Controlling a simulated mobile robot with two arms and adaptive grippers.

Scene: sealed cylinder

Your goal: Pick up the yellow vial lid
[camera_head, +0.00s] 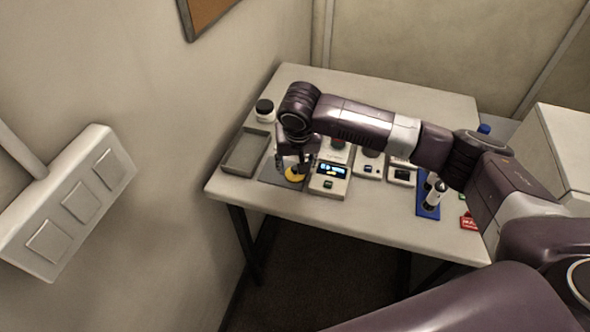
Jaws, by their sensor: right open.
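The yellow vial lid (294,175) lies on a dark grey mat (270,177) near the front left of the table. My right gripper (291,165) points down directly over the lid, with its fingers open. The fingers partly cover the lid's far side, and I cannot tell whether they touch it. My left gripper is not in this view.
A grey tray (231,163) lies left of the mat, with a black-capped white jar (264,111) behind it. A device with a lit display (329,182) stands close right of the lid. Further right are small devices and a blue rack (422,209). A wall borders the table's left.

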